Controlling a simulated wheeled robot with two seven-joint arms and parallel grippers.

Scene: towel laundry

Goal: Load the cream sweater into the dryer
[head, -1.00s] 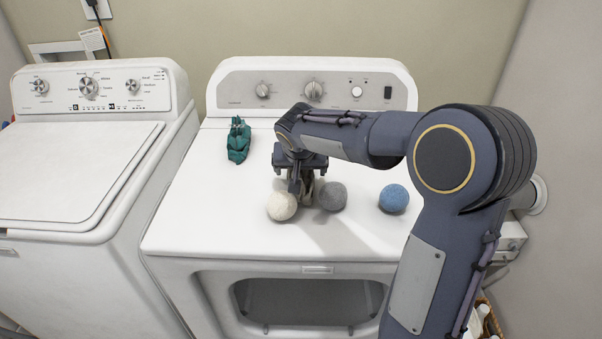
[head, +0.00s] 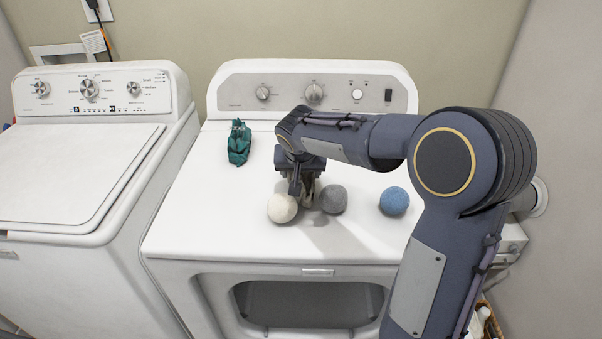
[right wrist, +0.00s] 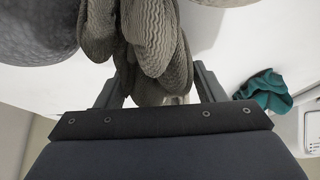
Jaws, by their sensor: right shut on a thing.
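My right gripper (head: 303,188) is low over the dryer top, shut on a crumpled, ribbed cream-beige cloth, the cream sweater. Only a little of the sweater (head: 314,190) shows in the head view, behind the fingers and the balls. In the right wrist view the sweater (right wrist: 150,40) bunches in folds between the fingers. I cannot tell whether it touches the dryer top. The white dryer (head: 225,225) stands in the middle. Its front has a dark rounded area (head: 310,303); I cannot tell whether this is an opening or a door window. My left gripper is not in view.
A cream ball (head: 282,208), a grey ball (head: 333,199) and a blue ball (head: 394,201) sit on the dryer top. A teal cloth (head: 239,145) lies at its back left. A white washer (head: 75,180) stands left. A basket (head: 490,325) is low at right.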

